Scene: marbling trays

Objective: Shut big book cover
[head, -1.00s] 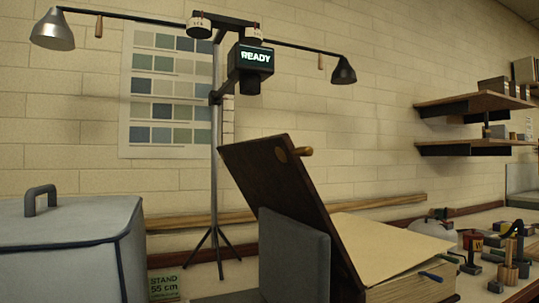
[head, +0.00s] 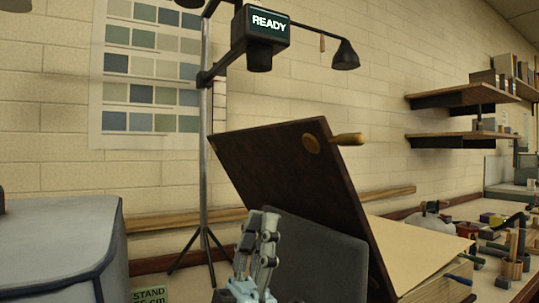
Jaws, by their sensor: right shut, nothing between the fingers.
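The big book's dark brown cover (head: 290,170) stands raised and tilted, its top edge leaning to the left, with a wooden peg (head: 346,139) near its top right corner. The book's cream page block (head: 420,250) lies to the right of the cover. A grey upright panel (head: 320,262) stands in front of the cover's lower part. My right gripper (head: 262,217) is shut and empty, pointing up, left of the grey panel and in front of the cover's lower left. I cannot tell whether it touches either. My left gripper is not in view.
A grey lidded box (head: 60,245) fills the lower left. A camera stand with a READY display (head: 267,24) rises behind the cover, its lamp (head: 345,56) above. Stamps and small tools (head: 512,255) crowd the bench at the right. Wall shelves (head: 465,95) hang above.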

